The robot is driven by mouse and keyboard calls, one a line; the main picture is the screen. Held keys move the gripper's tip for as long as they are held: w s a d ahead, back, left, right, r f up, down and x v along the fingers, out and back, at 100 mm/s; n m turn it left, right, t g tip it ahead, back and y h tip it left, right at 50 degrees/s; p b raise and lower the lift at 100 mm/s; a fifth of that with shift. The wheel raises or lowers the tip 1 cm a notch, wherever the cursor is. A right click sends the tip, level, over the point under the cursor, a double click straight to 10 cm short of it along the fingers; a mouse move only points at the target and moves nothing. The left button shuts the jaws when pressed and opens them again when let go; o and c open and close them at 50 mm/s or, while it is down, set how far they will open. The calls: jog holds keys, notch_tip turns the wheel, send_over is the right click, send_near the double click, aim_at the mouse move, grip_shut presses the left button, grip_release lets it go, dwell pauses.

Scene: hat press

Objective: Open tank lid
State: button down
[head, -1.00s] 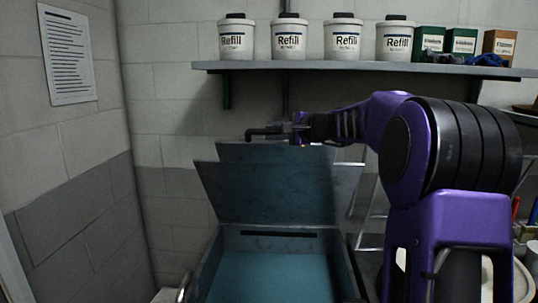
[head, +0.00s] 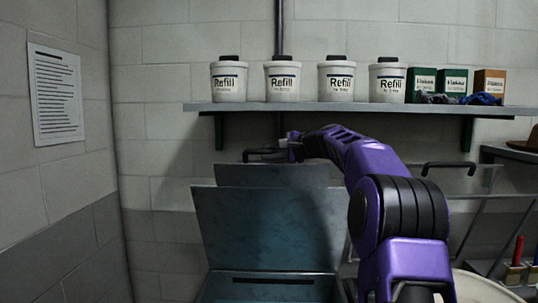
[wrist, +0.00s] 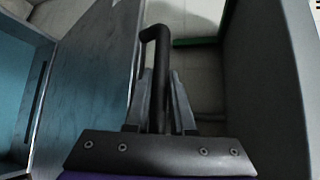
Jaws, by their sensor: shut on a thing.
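The tank lid (head: 268,225) is a grey-blue panel that stands raised at the back of the tank, tilted up. The tank's rim (head: 215,284) shows at the bottom of the head view, with a blue inside. The lid's black bar handle (head: 262,155) is at the lid's top edge. My gripper (head: 290,148) is shut on this handle. In the wrist view the handle (wrist: 153,45) runs between the two fingers (wrist: 160,105), and the lid (wrist: 95,80) fills the left side. The far end of the handle is partly hidden.
A wall shelf (head: 330,107) above holds several white Refill tubs (head: 281,80) and boxes (head: 489,84). A paper notice (head: 55,95) hangs on the left wall. At right are a clear panel with a black handle (head: 448,166) and a red-handled brush (head: 517,250).

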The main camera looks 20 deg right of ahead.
jog(key=c, duration=0.8)
grip_release()
jog(key=shift+o, duration=0.2)
jog(key=b+v, duration=0.3)
jog(key=v, duration=1.4)
jog(key=shift+s, duration=0.3)
jog(key=shift+r, duration=0.1)
jog(key=shift+c, duration=0.2)
